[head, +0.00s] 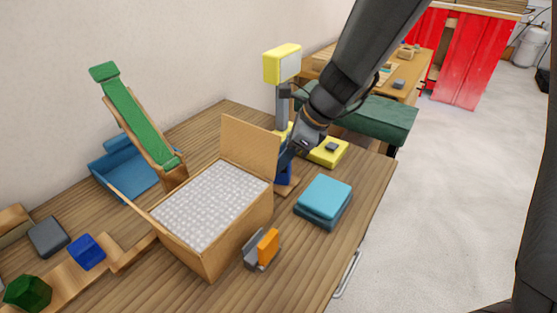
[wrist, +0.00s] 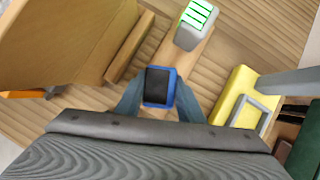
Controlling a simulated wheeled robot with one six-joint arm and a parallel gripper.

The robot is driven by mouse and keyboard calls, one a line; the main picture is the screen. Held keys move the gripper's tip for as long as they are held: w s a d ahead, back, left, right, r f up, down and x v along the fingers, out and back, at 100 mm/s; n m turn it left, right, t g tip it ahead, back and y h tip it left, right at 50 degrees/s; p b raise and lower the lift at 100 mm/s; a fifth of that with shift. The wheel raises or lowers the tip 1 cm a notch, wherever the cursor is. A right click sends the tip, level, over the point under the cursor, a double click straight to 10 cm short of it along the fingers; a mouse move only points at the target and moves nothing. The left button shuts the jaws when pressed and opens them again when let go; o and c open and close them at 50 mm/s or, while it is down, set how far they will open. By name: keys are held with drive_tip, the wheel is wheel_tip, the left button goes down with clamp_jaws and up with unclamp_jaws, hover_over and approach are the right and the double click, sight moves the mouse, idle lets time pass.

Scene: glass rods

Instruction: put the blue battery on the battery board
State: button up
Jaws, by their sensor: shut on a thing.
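My gripper (wrist: 158,104) is shut on the blue battery (wrist: 158,87), a blue block with a black top, with one finger on each side. In the head view the battery (head: 284,174) shows as a small blue patch below the gripper (head: 287,158), partly hidden by the cardboard box. A light wooden board (wrist: 190,58), which seems to be the battery board, lies below the battery; it also shows in the head view (head: 287,188). A grey piece with a green-striped face (wrist: 196,22) stands at its far end. I cannot tell whether the battery touches the board.
An open cardboard box (head: 238,236) with bubble wrap stands close left of the gripper. A yellow device (head: 328,153) and stacked teal blocks (head: 324,198) lie to the right. An orange-and-grey piece (head: 266,246) is in front. Another blue block (head: 87,252) sits far left.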

drive_tip(key=o, duration=1.3)
drive_tip(key=shift+r, duration=0.2)
drive_tip(key=w+v, duration=0.1)
drive_tip(key=v, duration=1.1)
drive_tip(key=s+d+f+n+h, duration=0.1)
drive_tip(key=s+d+f+n, duration=0.1)
drive_tip(key=d+n, duration=0.1)
drive_tip(key=s+d+f+n+h, duration=0.1)
drive_tip(key=s+d+f+n, duration=0.1)
drive_tip(key=d+n, duration=0.1)
drive_tip(key=s+d+f+n+h, duration=0.1)
drive_tip(key=s+d+f+n, duration=0.2)
drive_tip(key=shift+d+f, duration=0.1)
drive_tip(key=shift+d, duration=0.3)
drive_tip(key=s+d+f+n+h, duration=0.3)
drive_tip(key=d+n, duration=0.4)
drive_tip(key=n, duration=0.3)
drive_tip(key=s+f, duration=0.1)
drive_tip(key=s, duration=0.1)
drive_tip(key=shift+s+d+n, duration=0.3)
drive_tip(key=shift+s, duration=0.1)
drive_tip(key=shift+f, duration=0.1)
